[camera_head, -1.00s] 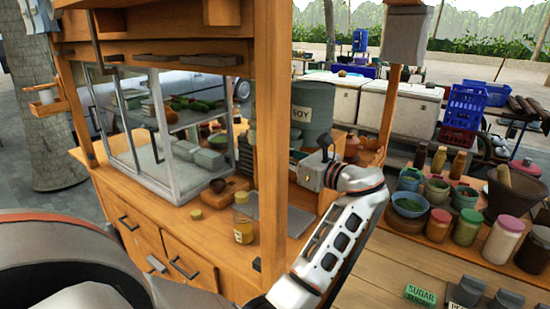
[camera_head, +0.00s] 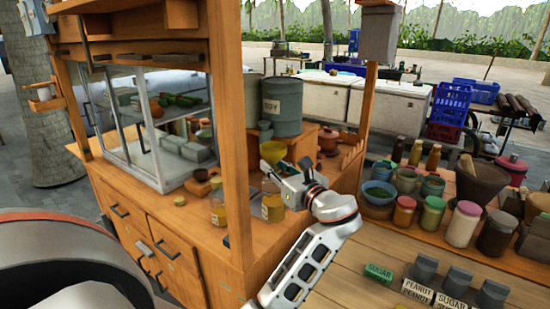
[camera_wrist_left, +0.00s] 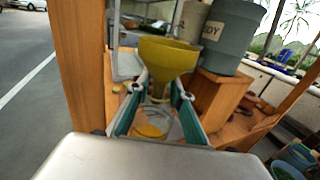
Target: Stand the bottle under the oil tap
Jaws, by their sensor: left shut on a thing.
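A clear bottle with yellow oil (camera_head: 272,207) is at the counter's right part, just behind the front post. My left gripper (camera_head: 280,183) reaches it from the right and is shut on its upper part. In the left wrist view the bottle (camera_wrist_left: 150,131) shows between the teal fingers (camera_wrist_left: 160,98). A yellow funnel (camera_head: 273,152) is above the bottle, also large in the wrist view (camera_wrist_left: 168,55); I cannot tell whether it sits in the neck. No oil tap is clearly visible. My right gripper is not in view.
A second yellow bottle (camera_head: 217,209) stands left of the post (camera_head: 232,130). The glass case (camera_head: 150,130) is further left. Spice jars (camera_head: 432,217) line the right table. The wooden stand (camera_head: 300,148) under the drums is close behind the gripper.

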